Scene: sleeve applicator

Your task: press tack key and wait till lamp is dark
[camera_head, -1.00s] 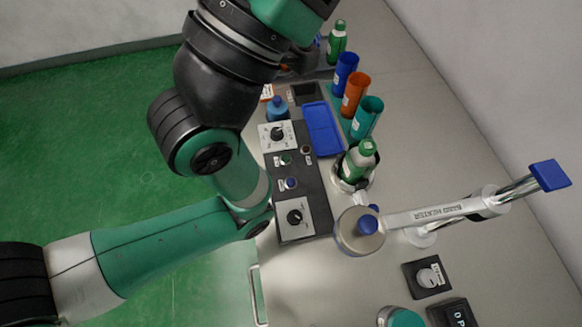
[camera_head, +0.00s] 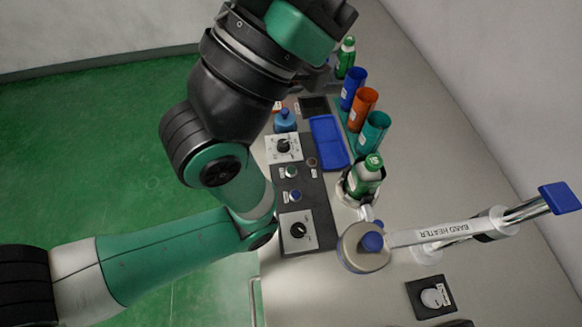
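A dark control panel (camera_head: 318,206) lies along the left edge of the bench in the head view. It carries a green-topped button (camera_head: 291,172), a blue button (camera_head: 295,196) and a small round brownish fitting (camera_head: 312,162) that may be the lamp. It shows no clear glow. The labels are too small to read, so I cannot tell which button is the tack key. My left arm comes in from the left and bends up beyond the panel. A dark part near its end may be my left gripper (camera_head: 318,80); its fingers are hidden. My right gripper is not in view.
Two dial plates (camera_head: 284,148) (camera_head: 297,232) flank the buttons. A blue tray (camera_head: 329,142), blue, orange and teal cups (camera_head: 363,108) and a green-and-white bottle (camera_head: 368,172) in a holder stand to the right. A band heater arm (camera_head: 430,235) crosses the bench.

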